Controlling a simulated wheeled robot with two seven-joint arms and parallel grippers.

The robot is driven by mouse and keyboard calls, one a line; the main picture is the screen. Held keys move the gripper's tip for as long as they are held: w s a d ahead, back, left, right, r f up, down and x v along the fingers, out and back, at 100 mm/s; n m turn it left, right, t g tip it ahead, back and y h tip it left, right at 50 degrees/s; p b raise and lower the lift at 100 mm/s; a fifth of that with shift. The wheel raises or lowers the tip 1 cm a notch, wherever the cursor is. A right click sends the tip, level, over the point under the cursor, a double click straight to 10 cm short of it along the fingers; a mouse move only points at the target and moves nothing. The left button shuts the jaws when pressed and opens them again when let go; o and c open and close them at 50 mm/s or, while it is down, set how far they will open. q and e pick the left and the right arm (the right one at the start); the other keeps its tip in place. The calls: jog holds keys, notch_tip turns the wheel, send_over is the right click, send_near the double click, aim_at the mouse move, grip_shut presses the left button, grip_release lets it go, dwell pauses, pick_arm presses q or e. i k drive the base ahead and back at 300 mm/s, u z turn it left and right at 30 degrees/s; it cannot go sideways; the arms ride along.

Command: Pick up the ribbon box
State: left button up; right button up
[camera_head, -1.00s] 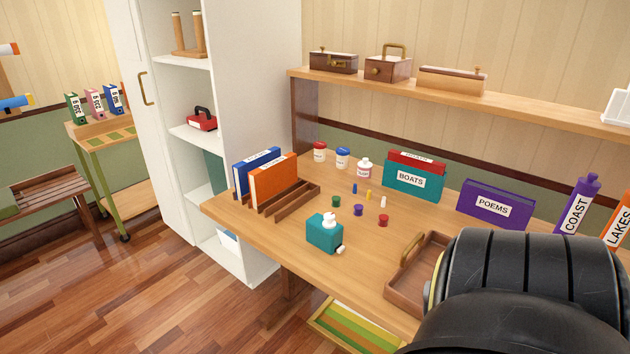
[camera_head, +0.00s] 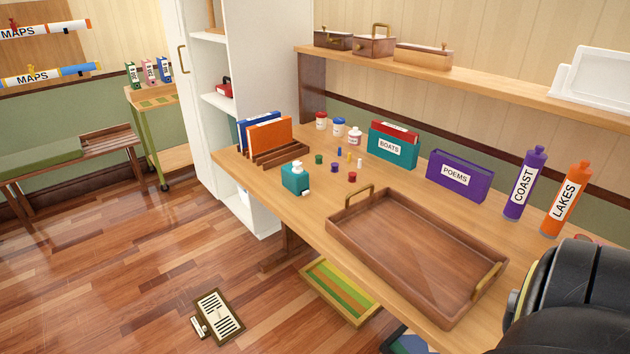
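No thing in view carries a readable ribbon label, so I cannot tell which is the ribbon box. On the shelf above the desk stand a small dark brown box (camera_head: 333,40), a brown box with a raised handle (camera_head: 374,46) and a longer, lighter wooden box (camera_head: 424,56). A small teal box with a white top (camera_head: 295,178) stands on the desk, left of the wooden tray. Neither gripper shows. Only a black, rounded part of my arm fills the lower right corner and hides that end of the desk.
An empty wooden tray (camera_head: 415,255) with brass handles covers the desk's near middle. Behind it stand BOATS (camera_head: 392,149) and POEMS (camera_head: 456,178) holders and COAST (camera_head: 525,184) and LAKES (camera_head: 567,199) tubes. A vent-like plate (camera_head: 217,316) lies on the open floor.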

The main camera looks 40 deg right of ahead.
aim_at(297, 184)
jog(key=z, duration=1.15)
jog(key=i, duration=0.1)
jog(key=z, duration=0.15)
